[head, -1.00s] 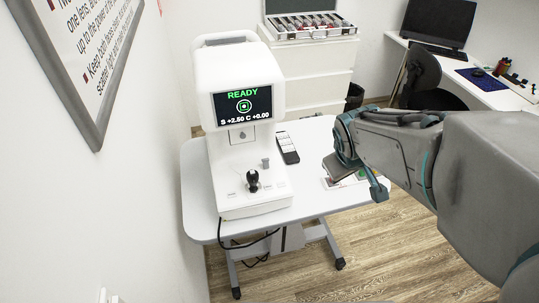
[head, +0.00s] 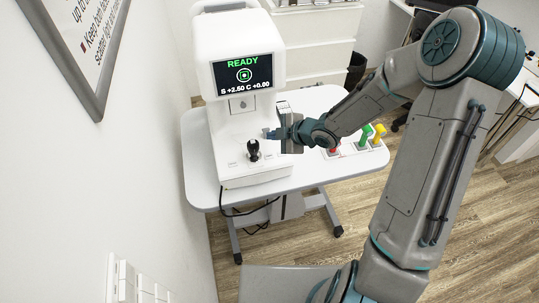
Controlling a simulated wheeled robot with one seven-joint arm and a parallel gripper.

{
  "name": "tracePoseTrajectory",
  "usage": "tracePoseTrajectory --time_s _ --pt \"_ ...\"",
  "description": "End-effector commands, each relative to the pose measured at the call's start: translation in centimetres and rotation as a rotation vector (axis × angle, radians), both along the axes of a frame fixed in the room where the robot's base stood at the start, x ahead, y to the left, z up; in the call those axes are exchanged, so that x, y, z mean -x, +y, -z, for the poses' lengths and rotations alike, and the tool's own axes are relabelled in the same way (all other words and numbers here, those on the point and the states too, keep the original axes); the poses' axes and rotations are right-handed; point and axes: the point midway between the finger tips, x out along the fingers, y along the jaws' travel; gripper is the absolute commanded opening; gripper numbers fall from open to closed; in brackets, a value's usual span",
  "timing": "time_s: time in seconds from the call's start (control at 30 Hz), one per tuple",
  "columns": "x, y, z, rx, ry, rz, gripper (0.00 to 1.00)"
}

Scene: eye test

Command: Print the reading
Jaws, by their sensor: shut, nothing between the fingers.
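A white eye-test machine (head: 210,120) stands on a pale table. Its screen (head: 243,73) reads READY, S +2.50 C +0.00, with a green ring target. A black joystick (head: 253,150) stands upright on its base. My gripper (head: 269,134) is shut and empty, just right of and behind the joystick, over the right side of the machine's base. It covers the spot where a small grey part stood. I cannot tell whether the fingertips touch the machine. Small marks on the base are too small to read.
The table (head: 199,178) has a clear left corner. Red (head: 333,151), green (head: 366,132) and yellow (head: 379,130) knobs stand on a white plate to the right. White drawers (head: 318,45) stand behind.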

Motion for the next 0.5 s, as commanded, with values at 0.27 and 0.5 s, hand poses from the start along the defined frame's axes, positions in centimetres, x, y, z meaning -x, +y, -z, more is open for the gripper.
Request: tracePoseTrajectory --time_s 0.27,0.5 --pt "0.00 0.04 0.00 -0.003 -0.002 -0.003 0.00" --pt "-0.05 0.03 0.69 -0.002 0.000 -0.002 0.00"
